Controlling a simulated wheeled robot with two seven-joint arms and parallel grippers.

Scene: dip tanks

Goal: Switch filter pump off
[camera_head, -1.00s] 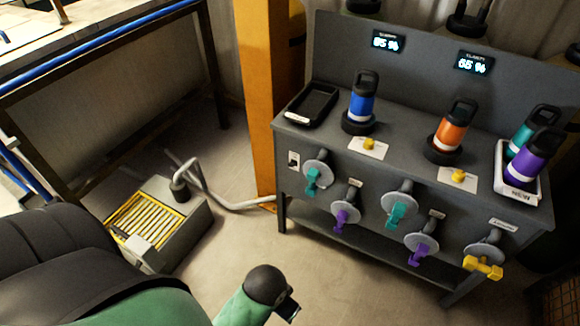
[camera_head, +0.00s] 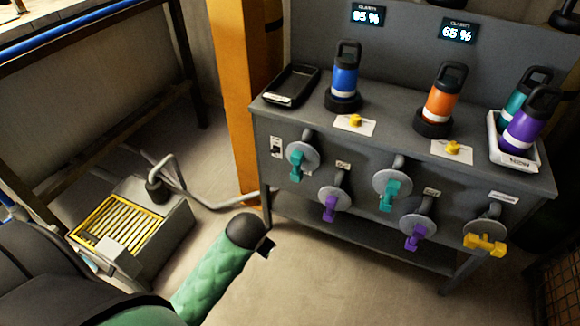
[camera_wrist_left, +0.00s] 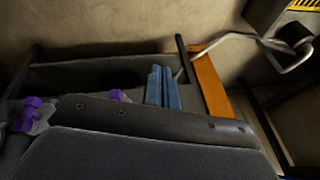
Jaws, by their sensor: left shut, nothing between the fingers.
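A small switch on a pale plate (camera_head: 276,147) sits at the left end of the grey bench's front panel, left of a teal-handled valve (camera_head: 299,160). Its position is too small to tell. A grey box with a yellow grate (camera_head: 130,235) stands on the floor at left, with a grey pipe (camera_head: 217,204) running toward the bench; I cannot tell whether this is the filter pump. My left gripper (camera_head: 266,249) is low in front of the bench, apart from the switch. Its fingers (camera_wrist_left: 162,87) are shut and empty in the left wrist view. My right gripper is not in view.
Several valves with teal, purple and yellow handles stick out of the bench front (camera_head: 350,225). Blue (camera_head: 344,78) and orange (camera_head: 441,98) bottles stand on top, near a black tray (camera_head: 291,86). An orange post (camera_head: 235,110) stands at the bench's left. Floor in front is clear.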

